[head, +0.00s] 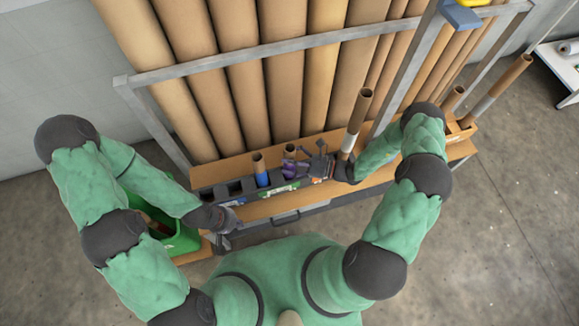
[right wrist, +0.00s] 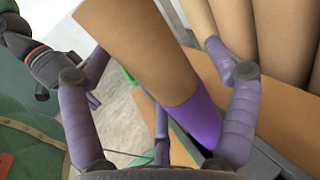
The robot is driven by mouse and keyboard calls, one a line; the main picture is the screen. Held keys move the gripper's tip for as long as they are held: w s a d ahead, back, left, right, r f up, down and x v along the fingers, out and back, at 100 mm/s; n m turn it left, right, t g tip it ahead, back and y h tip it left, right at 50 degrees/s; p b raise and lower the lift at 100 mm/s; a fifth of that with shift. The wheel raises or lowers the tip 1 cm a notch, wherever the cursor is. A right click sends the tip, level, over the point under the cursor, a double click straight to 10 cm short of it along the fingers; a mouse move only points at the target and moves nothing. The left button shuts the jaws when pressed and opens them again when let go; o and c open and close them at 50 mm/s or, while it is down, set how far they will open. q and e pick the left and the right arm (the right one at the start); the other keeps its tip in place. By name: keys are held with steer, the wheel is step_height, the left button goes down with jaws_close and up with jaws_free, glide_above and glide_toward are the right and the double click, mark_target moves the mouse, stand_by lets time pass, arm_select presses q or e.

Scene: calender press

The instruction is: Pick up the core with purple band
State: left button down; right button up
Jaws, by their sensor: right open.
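The core with purple band (head: 290,167) stands in a slot of the dark rack, its brown open top showing. In the right wrist view, its brown tube (right wrist: 145,50) and purple band (right wrist: 192,120) lie between the spread fingers of my right gripper (right wrist: 165,105). The right gripper (head: 303,163) is open around the core, and a gap shows beside at least one finger. The lower end of the core is hidden in the slot. My left gripper (head: 224,241) is low at the left end of the rack; its fingers are too small to judge.
A core with blue band (head: 262,174) stands just left in the dark rack (head: 212,196). A taller core with white band (head: 356,123) stands to the right. Large brown rolls (head: 285,80) lean behind a grey metal rail (head: 260,52). A green bin (head: 182,243) is at left.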

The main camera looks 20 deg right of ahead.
steer(key=c, duration=1.7)
steer(key=shift+o, duration=0.2)
step_height(320, 180, up, 18)
steer(key=p, duration=0.6)
